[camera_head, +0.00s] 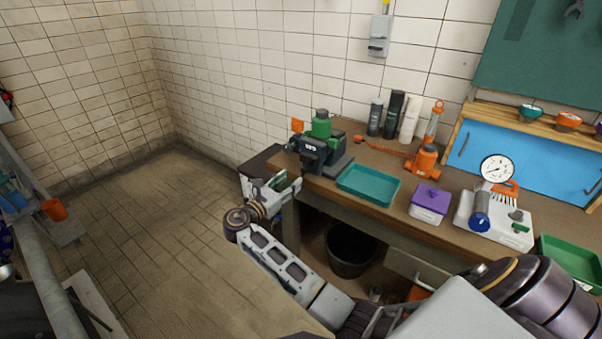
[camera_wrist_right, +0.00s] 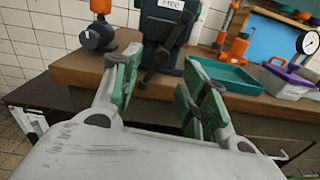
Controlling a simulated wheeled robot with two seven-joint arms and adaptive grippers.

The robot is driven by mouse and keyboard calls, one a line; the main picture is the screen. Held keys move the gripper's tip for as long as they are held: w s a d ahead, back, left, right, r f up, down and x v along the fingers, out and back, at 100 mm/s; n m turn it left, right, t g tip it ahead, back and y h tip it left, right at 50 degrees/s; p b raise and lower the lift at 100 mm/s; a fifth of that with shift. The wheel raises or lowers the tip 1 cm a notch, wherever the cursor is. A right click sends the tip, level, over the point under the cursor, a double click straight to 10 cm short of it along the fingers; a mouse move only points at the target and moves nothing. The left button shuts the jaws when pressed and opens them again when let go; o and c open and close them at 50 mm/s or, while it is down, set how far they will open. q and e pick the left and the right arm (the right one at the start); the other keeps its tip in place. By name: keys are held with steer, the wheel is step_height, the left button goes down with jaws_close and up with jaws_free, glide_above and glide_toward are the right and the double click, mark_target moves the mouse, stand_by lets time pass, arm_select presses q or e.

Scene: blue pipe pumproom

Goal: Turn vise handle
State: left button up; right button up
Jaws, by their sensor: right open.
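The dark vise (camera_head: 318,154) stands at the left end of the workbench, with a green part on top. In the right wrist view the vise (camera_wrist_right: 163,28) is straight ahead, and its dark handle (camera_wrist_right: 165,53) slants down toward the bench edge. My right gripper (camera_head: 277,186) is in front of and below the vise, near the bench corner. In the wrist view my right gripper (camera_wrist_right: 163,64) is open, its green-padded fingers on either side of the handle's line of sight. No contact with the handle is visible. My left gripper is out of view.
The wooden workbench (camera_head: 385,160) carries a teal tray (camera_head: 368,185), an orange jack (camera_head: 424,160), a purple-lidded box (camera_head: 430,203) and a gauge unit (camera_head: 495,215). A black bin (camera_head: 350,250) stands below.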

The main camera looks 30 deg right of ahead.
mark_target(302, 171)
steer(key=shift+x, duration=3.65)
steer(key=shift+s, duration=0.1)
jaws_close()
